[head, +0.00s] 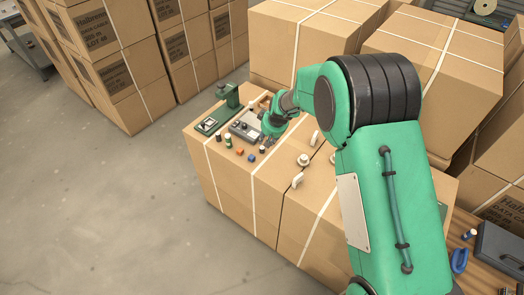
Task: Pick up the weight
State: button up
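My green arm reaches across a surface of strapped cardboard boxes (237,188). My gripper (267,134) is at its far end, small and partly hidden by my own wrist, close to the right side of a grey instrument box (245,125). I cannot see whether its fingers are open or hold anything. No weight can be named for certain at this size. A cream, round, knobbed piece (304,160), which may be a weight, stands on the boxes to the right of my gripper and apart from it.
A green device (211,125), a green-and-white cylinder (228,141), an orange block (240,152) and a blue piece (251,158) lie near the gripper. Cream handle-like pieces (297,181) are at right. Tall carton stacks (110,55) stand behind. Floor at left is clear.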

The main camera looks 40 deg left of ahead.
send_over(262, 148)
jog(key=d, duration=0.2)
jog(key=shift+s+f, duration=0.2)
jog(key=shift+f, duration=0.95)
jog(key=shift+s+f, duration=0.15)
jog(key=shift+f, duration=1)
jog(key=shift+f, duration=0.1)
jog(key=shift+b+x, duration=0.7)
jog(key=shift+x, duration=1.8)
jog(key=shift+s+d, duration=0.1)
jog(key=shift+s, duration=0.05)
jog(key=shift+c, duration=0.3)
grip_shut()
